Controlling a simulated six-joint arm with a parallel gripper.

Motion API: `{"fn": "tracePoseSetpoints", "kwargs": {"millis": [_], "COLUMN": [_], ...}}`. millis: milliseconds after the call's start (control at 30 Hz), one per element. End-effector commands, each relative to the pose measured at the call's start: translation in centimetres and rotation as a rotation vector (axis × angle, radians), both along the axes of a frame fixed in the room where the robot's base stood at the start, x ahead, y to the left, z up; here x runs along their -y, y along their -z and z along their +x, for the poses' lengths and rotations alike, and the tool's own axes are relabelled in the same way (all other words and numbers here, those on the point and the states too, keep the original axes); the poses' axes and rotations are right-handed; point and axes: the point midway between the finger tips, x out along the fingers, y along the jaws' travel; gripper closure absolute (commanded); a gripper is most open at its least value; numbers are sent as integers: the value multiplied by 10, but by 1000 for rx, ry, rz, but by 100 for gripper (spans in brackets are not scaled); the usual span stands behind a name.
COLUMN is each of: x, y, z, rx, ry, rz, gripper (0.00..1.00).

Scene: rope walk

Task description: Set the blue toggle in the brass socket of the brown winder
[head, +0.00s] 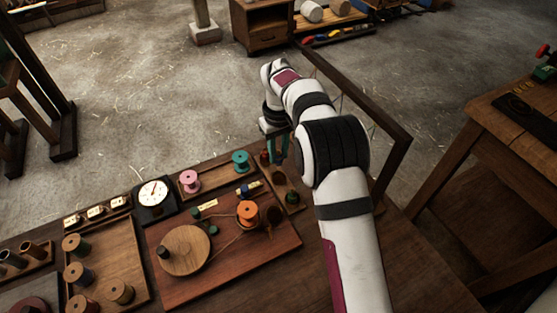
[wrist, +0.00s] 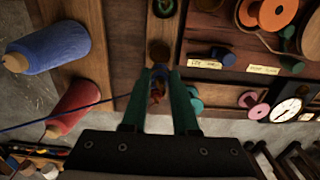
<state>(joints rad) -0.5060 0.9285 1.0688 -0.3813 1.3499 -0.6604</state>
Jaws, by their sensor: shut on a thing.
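My gripper (head: 274,148) is over the narrow wooden rack at the right end of the bench. In the wrist view its teal fingers (wrist: 160,75) are shut on a small bluish piece, which looks like the blue toggle (wrist: 160,71). The fingers hide most of it. The brown winder board (head: 283,237) lies to the left and nearer, with an orange spool (head: 248,211) and a round wooden disc (head: 185,250). A dark blue knob (wrist: 222,52) and a green knob (wrist: 292,63) sit by its labels. I cannot make out the brass socket clearly.
A dark frame (head: 375,105) rises right of my arm.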

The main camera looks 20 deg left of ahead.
Motion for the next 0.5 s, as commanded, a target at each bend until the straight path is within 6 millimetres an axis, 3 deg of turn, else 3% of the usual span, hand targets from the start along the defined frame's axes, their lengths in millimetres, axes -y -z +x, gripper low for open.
{"fn": "tracePoseSetpoints", "kwargs": {"millis": [367,500], "x": [0,3], "y": [-7,-13], "z": [-2,-30], "rx": [-1,-2], "ry": [0,-4], "rz": [0,-2], "gripper": [100,100]}}
